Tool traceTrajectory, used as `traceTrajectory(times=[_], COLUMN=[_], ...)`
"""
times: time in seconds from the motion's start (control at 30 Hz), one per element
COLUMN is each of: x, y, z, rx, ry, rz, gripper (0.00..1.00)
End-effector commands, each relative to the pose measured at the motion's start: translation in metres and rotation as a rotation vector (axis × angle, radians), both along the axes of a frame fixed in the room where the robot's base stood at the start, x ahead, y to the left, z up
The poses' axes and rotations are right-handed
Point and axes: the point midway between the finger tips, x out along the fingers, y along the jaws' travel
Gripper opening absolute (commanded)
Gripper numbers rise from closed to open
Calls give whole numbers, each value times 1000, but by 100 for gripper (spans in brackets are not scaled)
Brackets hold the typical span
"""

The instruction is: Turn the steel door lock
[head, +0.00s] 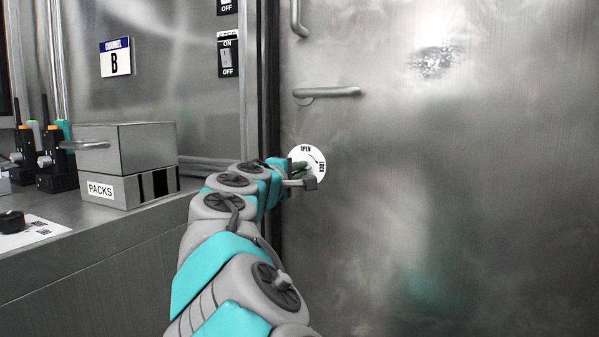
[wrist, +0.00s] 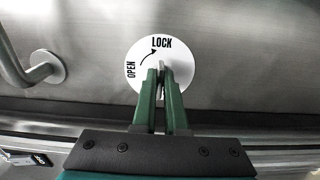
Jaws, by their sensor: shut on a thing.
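The steel door (head: 450,200) fills the right of the head view and looks closed. Its lock has a round white plate (head: 311,153) marked OPEN at the top and LOCK at the right. The plate (wrist: 185,62) also shows in the wrist view, with LOCK at its top and OPEN at its left. My gripper (head: 302,170) is at the plate. In the wrist view, its green fingers (wrist: 161,76) are shut on a narrow grey lock knob (wrist: 163,68). The knob's visible end lies below the word LOCK there; the fingers hide much of it.
A bar handle (head: 330,92) sticks out of the door just above the lock. A counter (head: 95,225) stands to the left, with a PACKS box (head: 145,137) and dark radios (head: 53,145). Switches (head: 228,55) are on the wall left of the door frame.

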Motion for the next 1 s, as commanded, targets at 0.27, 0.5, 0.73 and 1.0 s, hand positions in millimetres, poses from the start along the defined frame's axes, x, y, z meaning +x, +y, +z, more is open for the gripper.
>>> traceTrajectory(times=[0.27, 0.5, 0.73, 1.0], x=[0, 0, -2, -34], y=[-1, 0, 1, 12], z=[-1, -1, 0, 1], rx=[2, 0, -1, 0], ry=[2, 1, 0, -1], rz=[-2, -1, 0, 0], gripper=[21, 40, 40, 40])
